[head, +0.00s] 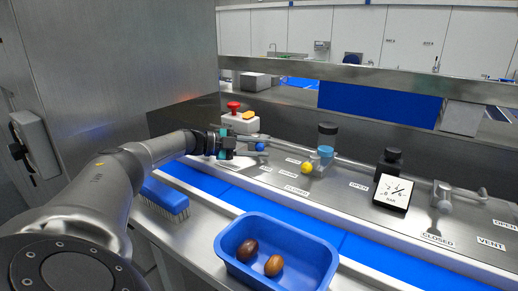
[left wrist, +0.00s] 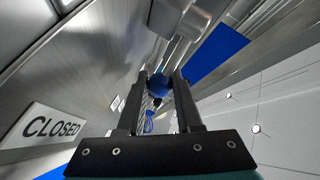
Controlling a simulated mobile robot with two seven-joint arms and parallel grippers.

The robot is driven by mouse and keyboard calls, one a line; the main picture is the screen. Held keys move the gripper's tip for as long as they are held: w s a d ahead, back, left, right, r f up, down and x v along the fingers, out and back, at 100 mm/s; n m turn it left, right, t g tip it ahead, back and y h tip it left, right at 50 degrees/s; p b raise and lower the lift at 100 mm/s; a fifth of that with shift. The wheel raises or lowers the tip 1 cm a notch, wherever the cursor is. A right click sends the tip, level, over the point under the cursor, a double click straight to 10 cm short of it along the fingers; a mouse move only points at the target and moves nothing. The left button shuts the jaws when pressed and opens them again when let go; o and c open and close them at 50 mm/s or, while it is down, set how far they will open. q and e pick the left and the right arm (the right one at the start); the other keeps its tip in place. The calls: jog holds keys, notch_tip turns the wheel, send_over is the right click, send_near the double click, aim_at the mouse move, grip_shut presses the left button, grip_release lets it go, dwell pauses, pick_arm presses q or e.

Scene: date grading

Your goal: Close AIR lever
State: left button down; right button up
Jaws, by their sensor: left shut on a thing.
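My left gripper (head: 254,147) is over the steel panel at the back, left of centre. It is shut on a blue ball knob (head: 261,146), which I take to be the end of the AIR lever; no AIR label is readable. In the left wrist view the blue knob (left wrist: 159,84) sits between the two dark fingers (left wrist: 159,100). The lever's arm and pivot are mostly hidden by the gripper. A CLOSED label (left wrist: 52,126) shows at the left of the wrist view. My right gripper is not in view.
A red emergency button (head: 234,106) stands behind the gripper. A yellow-knobbed lever (head: 307,168), a pressure gauge (head: 394,191) and another lever (head: 443,200) are to the right. A blue tray (head: 230,262) with two dates and a blue brush (head: 165,197) are in front.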

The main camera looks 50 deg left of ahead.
pick_arm(q)
jog(key=shift+d, duration=0.1)
jog(key=c, duration=0.8)
grip_release()
jog(key=shift+c, duration=0.2)
jog(key=shift+s+a, duration=0.35)
jog(key=shift+s, duration=0.2)
jog(key=b+v, duration=0.3)
jog(key=v, duration=1.1)
jog(key=shift+b, duration=0.35)
